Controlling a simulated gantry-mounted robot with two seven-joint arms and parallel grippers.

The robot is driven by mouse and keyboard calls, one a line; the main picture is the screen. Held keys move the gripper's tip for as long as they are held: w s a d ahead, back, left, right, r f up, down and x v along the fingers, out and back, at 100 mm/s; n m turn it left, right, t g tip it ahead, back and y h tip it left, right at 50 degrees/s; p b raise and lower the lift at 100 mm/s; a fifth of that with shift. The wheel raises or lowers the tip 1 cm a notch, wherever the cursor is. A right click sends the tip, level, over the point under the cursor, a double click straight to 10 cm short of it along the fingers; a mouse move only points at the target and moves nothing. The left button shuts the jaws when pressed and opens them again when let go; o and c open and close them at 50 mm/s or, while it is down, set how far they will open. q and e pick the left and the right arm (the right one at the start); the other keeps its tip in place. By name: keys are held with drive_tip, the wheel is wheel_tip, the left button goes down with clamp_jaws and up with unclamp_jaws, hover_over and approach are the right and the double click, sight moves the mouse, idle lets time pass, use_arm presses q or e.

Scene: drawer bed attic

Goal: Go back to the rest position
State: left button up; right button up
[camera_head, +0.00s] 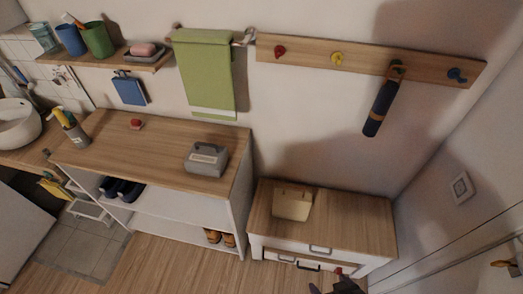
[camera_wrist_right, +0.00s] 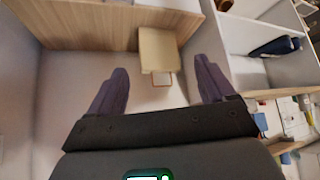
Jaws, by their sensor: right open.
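My right gripper (camera_head: 338,287) shows at the bottom edge of the head view, in front of the low drawer bench (camera_head: 345,215). In the right wrist view the two dark fingers of this gripper (camera_wrist_right: 160,85) stand wide apart with nothing between them. A beige box-like item (camera_head: 292,204) lies on the bench's wooden top; a beige block in the wrist view (camera_wrist_right: 160,50) appears to be the same item, beyond the fingertips. My left gripper is not in view.
A wooden-topped shelf unit (camera_head: 150,150) stands left of the bench, with a grey box (camera_head: 206,160) on top and shoes (camera_head: 120,189) inside. On the wall are a green towel (camera_head: 205,70) and a hook rail (camera_head: 305,56) with a dark hanging item (camera_head: 380,108). Floor (camera_head: 180,265) shows at lower left.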

drive_tip(key=s+d+g+h, duration=0.2)
drive_tip(key=s+d+g, duration=0.2)
drive_tip(key=s, duration=0.2)
wheel_tip(320, 180, up, 38)
drive_tip(key=p, duration=3.8)
drive_tip(key=shift+w+a+f+m, duration=0.15)
drive_tip(key=shift+w+f+m, duration=0.05)
drive_tip(key=shift+f+m, duration=0.1)
